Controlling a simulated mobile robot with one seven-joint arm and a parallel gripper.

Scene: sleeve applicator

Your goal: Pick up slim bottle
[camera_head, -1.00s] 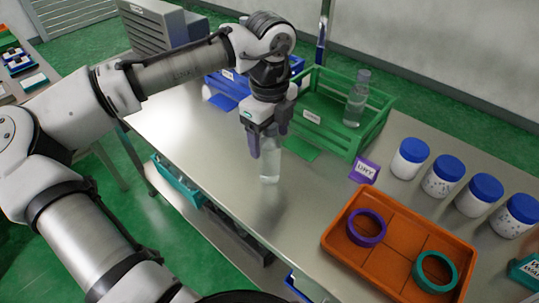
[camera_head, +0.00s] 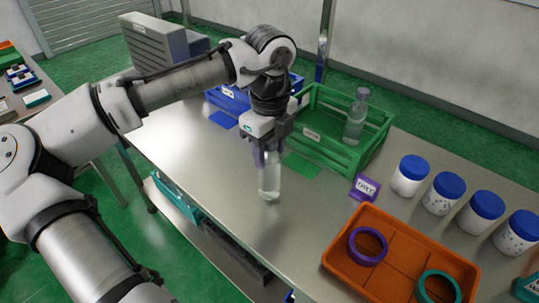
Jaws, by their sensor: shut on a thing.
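A slim clear bottle (camera_head: 269,183) is upright in front of the green crate. My gripper (camera_head: 268,158) points down and is shut on its upper part, so the fingers hide the bottle's top. I cannot tell whether the bottle's base touches the table. A second clear bottle with a grey cap (camera_head: 355,118) stands in the green crate (camera_head: 330,150).
A blue crate (camera_head: 226,97) is behind my arm. An orange tray (camera_head: 396,259) holds a purple ring (camera_head: 368,245) and a teal ring (camera_head: 438,287). Several blue-lidded jars (camera_head: 442,194) line the right side. A purple sign (camera_head: 365,187) stands between. The table left of the bottle is bare.

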